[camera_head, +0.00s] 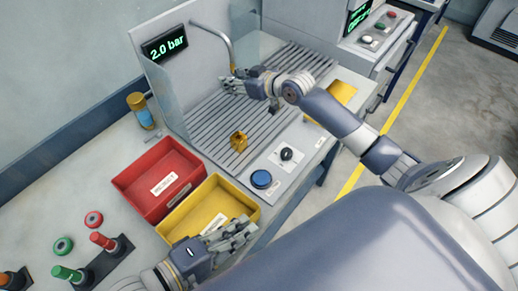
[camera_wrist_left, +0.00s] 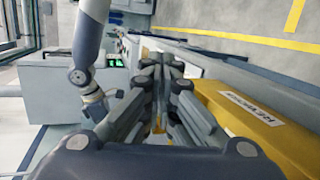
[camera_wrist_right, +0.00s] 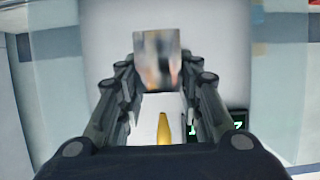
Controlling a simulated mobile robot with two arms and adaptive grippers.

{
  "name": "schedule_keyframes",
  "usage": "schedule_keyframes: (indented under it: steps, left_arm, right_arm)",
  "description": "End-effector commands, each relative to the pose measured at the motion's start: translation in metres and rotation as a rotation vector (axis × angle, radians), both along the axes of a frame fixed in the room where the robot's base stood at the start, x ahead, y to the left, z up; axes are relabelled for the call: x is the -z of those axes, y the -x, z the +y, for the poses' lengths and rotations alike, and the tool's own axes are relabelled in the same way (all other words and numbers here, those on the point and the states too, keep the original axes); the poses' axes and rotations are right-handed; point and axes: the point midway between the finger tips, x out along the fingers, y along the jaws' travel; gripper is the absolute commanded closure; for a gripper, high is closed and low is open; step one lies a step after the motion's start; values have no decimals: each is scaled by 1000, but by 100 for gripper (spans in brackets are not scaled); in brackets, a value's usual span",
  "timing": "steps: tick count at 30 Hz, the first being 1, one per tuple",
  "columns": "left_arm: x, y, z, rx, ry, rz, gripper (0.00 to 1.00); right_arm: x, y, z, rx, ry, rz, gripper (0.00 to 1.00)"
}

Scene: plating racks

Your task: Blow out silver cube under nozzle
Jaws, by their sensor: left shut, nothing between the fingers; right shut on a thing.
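The silver cube (camera_wrist_right: 157,58) shows in the right wrist view as a reflective square block between the fingertips of my right gripper (camera_wrist_right: 157,75), which is shut on it. In the head view my right gripper (camera_head: 236,84) is over the slatted grate, just by the tip of the bent nozzle pipe (camera_head: 226,42). The brass nozzle tip (camera_wrist_right: 163,128) also shows in the right wrist view, below the cube in the picture. The cube cannot be made out in the head view. My left gripper (camera_head: 238,232) is shut and empty by the yellow bin (camera_head: 177,226); its fingers also show in the left wrist view (camera_wrist_left: 163,68).
A gold cube (camera_head: 239,141) sits on the slatted grate (camera_head: 205,122). A display (camera_head: 166,45) reads 2.0 bar. A red bin (camera_head: 134,185), a blue button (camera_head: 262,179), a black knob (camera_head: 286,154) and an amber cylinder (camera_head: 141,110) are nearby.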

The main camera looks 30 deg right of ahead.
Motion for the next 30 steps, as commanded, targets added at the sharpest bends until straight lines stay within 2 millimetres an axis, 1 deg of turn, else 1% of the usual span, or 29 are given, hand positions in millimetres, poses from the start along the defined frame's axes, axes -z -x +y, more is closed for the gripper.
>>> schedule_keyframes:
  steps: [1,3,8,15,24,30]
  left_arm:
    - [-1,-7,-7,20,-29,-77,100]
    - [0,-16,-15,54,-80,-192,100]
    - [1,-37,-29,134,-199,-437,100]
    - [-3,-67,-45,275,-375,-771,100]
    - [-14,-98,-56,500,-575,-1117,100]
    - [-21,-110,-57,639,-658,-1265,100]
  right_arm:
    - [-2,-1,0,1,0,-5,100]
    - [-2,-1,0,1,0,-5,100]
    - [-2,-1,0,0,-1,-5,100]
    - [-2,-1,0,1,0,-5,100]
    - [-2,-1,0,1,0,-5,100]
    - [-2,-1,0,1,0,-5,100]
